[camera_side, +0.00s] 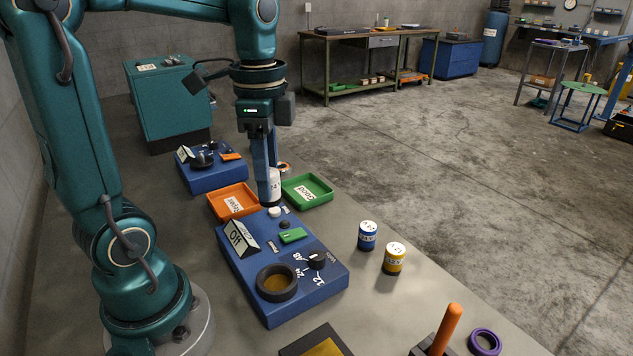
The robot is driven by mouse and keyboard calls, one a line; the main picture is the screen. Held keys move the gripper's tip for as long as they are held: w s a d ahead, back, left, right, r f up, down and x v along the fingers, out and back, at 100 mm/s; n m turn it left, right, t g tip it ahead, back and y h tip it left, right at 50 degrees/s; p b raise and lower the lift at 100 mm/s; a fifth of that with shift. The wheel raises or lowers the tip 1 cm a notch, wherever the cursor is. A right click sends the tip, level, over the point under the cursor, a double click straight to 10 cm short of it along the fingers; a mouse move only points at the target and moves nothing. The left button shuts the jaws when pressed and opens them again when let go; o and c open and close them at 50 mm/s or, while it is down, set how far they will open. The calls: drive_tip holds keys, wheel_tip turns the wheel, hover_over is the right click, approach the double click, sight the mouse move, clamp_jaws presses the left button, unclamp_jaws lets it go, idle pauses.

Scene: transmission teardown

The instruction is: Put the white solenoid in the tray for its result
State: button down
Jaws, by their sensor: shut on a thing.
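My gripper (265,168) points straight down and is shut on the white solenoid (276,188). The fingers hide part of the solenoid. It is upright, between the orange tray (214,208) on the left and the green tray (322,199) on the right, near the back edge of the blue test box. I cannot tell whether it touches the bench. Both trays carry a white label; the green one seems to read "Good", the orange one is hard to read. No part shows in either tray. The blue test box (258,246) has a sign, a dial and a round black socket.
A blue solenoid (367,236) and a yellow solenoid (393,258) stand right of the test box. A purple ring (485,341) and an orange handle (446,330) are in front. Another blue device (198,182) and a teal cabinet (166,105) stand behind. Bench right of the green tray is bare.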

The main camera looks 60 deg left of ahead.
drive_tip(key=w+d+n, duration=0.3)
drive_tip(key=w+n, duration=0.2)
drive_tip(key=n, duration=0.4)
drive_tip(key=s+d+f+m, duration=0.1)
drive_tip(key=s+d+f, duration=0.2)
drive_tip(key=s+d, duration=0.2)
drive_tip(key=s+d+f+m, duration=0.1)
drive_tip(key=s+d+f, duration=0.3)
drive_tip(key=d, duration=0.4)
drive_tip(key=s+d+f+m, duration=0.1)
drive_tip(key=s+d+f, duration=0.2)
drive_tip(key=s+d, duration=0.3)
drive_tip(key=shift+s+d+f, duration=0.35)
drive_tip(key=shift+d, duration=0.1)
drive_tip(key=shift+f, duration=1.95)
